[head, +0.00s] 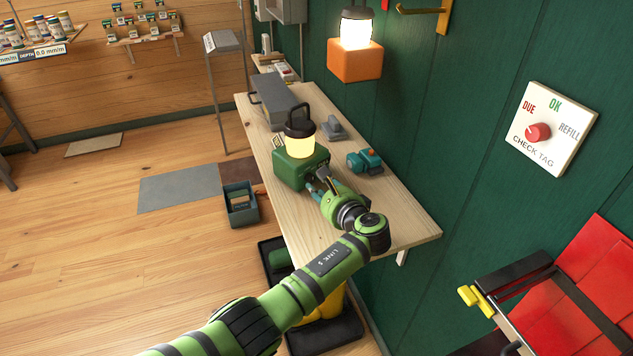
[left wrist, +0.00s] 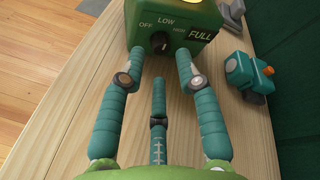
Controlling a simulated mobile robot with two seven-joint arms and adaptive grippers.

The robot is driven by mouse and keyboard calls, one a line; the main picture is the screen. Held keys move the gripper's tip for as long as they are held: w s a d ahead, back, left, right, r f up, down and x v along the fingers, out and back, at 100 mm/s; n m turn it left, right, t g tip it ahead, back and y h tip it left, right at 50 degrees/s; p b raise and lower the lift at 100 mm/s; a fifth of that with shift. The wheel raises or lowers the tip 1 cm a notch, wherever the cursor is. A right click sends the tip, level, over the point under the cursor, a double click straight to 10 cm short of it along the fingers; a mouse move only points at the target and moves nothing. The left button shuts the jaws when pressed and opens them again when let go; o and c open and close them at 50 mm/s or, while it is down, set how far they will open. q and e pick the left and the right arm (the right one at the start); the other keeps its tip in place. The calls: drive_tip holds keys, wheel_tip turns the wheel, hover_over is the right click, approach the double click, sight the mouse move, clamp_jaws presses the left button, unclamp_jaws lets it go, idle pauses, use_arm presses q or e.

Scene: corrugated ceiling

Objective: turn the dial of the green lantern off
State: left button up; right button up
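The green lantern (head: 298,170) stands upright on the wooden bench, its top glowing, with a black cap and handle. In the left wrist view the lantern's front (left wrist: 197,17) shows the labels OFF, LOW, HIGH and FULL around a small black dial (left wrist: 159,42). I cannot tell surely which label the dial points at. My left gripper (left wrist: 159,62) is open, with two teal fingers spread either side of the dial and the third below it. Nothing is between them. In the head view the left gripper (head: 318,186) is close to the lantern's front, partly hiding the dial side. My right gripper is out of view.
A teal tool with an orange knob (head: 365,161) lies on the bench (head: 405,222) right of the lantern. A grey toolbox (head: 277,100) and a grey tool (head: 332,129) are behind. A lit orange lantern (head: 355,58) is mounted on the green wall, near a check-tag dial panel (head: 560,110).

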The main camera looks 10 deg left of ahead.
sight(312, 180)
use_arm(q)
drive_tip(key=x, duration=0.3)
drive_tip(key=shift+w+f, duration=0.25)
drive_tip(key=shift+w, duration=0.05)
drive_tip(key=shift+w+a, duration=0.15)
drive_tip(key=shift+a, duration=0.1)
clamp_jaws()
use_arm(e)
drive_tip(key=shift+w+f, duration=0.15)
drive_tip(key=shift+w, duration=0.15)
use_arm(q)
drive_tip(key=shift+f+b, duration=0.1)
drive_tip(key=shift+b, duration=0.2)
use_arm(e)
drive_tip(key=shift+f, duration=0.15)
